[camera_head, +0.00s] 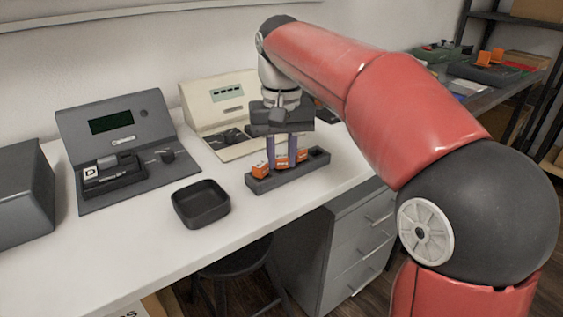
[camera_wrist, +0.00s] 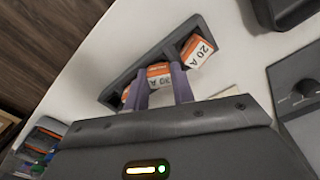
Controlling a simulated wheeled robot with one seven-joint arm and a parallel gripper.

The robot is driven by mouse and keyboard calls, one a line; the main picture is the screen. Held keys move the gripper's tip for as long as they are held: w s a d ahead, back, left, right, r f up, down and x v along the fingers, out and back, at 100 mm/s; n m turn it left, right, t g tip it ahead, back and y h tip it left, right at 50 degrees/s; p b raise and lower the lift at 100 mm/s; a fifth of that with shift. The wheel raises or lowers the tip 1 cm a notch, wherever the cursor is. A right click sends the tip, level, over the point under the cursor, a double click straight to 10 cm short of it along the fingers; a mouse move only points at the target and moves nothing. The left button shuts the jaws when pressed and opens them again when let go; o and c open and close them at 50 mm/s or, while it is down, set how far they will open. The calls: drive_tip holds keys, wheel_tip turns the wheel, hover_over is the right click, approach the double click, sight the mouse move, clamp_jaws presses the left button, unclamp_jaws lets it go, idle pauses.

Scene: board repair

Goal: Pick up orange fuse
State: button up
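Several orange fuses stand in a dark slotted tray (camera_head: 262,186) on the white bench. One orange fuse (camera_head: 260,170) is at the tray's left, and another (camera_head: 302,155) is farther right. My gripper (camera_head: 282,161) points down over the tray, its purple-grey fingers on either side of the middle orange fuse (camera_head: 282,162). In the wrist view the middle fuse (camera_wrist: 158,76), labelled 30 A, fills the gap between my fingers and sits in the tray. Whether the fingers press on it cannot be told. A 20 A fuse (camera_wrist: 197,50) stands beside it; a third is partly hidden by a finger.
A black empty bin (camera_head: 201,204) stands left of the tray. A dark grey device (camera_head: 121,148) with a screen is behind it, and a cream device (camera_head: 221,104) stands behind my gripper. The tray is near the bench's front edge, above a drawer unit (camera_head: 356,240).

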sight(282, 156)
drive_tip(key=shift+r, duration=0.1)
wheel_tip(282, 156, up, 10)
drive_tip(key=p, duration=0.3)
idle(0.5)
